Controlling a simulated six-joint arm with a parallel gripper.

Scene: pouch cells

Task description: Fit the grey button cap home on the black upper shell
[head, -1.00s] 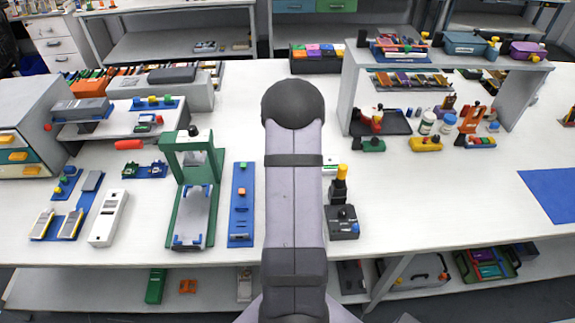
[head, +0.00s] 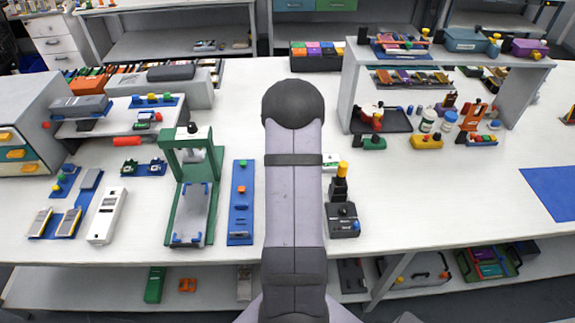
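My arm stands upright in the middle of the head view, and its dark round joint hides what is behind it. My gripper is not visible. I cannot single out the grey button cap. A green press frame (head: 171,222) with a grey bed and blue clips stands left of my arm.
A blue strip (head: 240,220) with small coloured parts lies between press and arm. A white handheld unit (head: 107,216) and blue trays lie further left. A black box with a yellow-topped post (head: 343,222) stands right of my arm. The front right of the table (head: 450,205) is clear.

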